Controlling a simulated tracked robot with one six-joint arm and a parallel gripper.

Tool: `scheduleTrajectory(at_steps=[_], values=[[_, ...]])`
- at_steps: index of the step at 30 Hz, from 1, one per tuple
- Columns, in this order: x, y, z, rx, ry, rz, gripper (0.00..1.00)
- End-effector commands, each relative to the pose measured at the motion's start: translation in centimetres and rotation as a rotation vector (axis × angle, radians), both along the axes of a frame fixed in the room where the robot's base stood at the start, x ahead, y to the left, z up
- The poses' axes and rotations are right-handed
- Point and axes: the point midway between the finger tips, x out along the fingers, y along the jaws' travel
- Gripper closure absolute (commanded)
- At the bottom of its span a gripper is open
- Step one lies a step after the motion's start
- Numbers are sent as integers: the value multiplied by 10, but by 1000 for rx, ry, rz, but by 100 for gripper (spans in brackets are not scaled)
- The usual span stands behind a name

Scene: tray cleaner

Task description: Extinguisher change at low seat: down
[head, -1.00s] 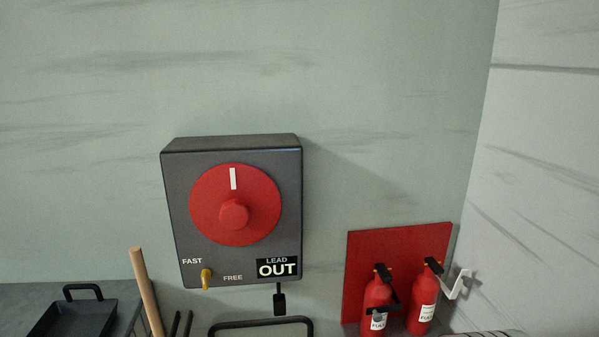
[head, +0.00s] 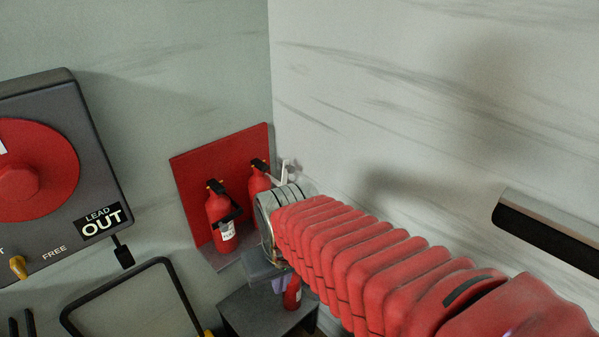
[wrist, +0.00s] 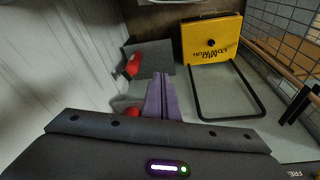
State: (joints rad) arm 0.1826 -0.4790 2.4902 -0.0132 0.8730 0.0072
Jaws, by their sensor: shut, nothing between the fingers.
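My gripper's purple fingers (wrist: 161,80) are shut and empty in the wrist view. They point over a low dark seat (wrist: 152,52). A red extinguisher (wrist: 133,65) is at that seat, just left of the fingertips and apart from them. Another red patch (wrist: 132,111) shows beside the finger bases, partly hidden. In the head view the low dark seat (head: 245,312) holds a red extinguisher (head: 292,294) below my gripper (head: 279,286). Two more red extinguishers, a front one (head: 219,215) and a rear one (head: 258,181), are on a red wall board (head: 195,170).
A grey control box (head: 105,175) with a red dial is on the wall at left. A white hook (head: 287,172) is near the board. A dark bar (head: 550,230) juts from the right wall. The wrist view shows a yellow box (wrist: 212,38) and a black frame (wrist: 262,112).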

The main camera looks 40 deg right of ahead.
Motion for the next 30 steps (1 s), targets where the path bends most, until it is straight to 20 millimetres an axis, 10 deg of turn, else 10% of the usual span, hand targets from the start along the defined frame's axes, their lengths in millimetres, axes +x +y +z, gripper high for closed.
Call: scheduleTrajectory(at_steps=[30], values=[[118,-180,-159,67,-315,-713,100]])
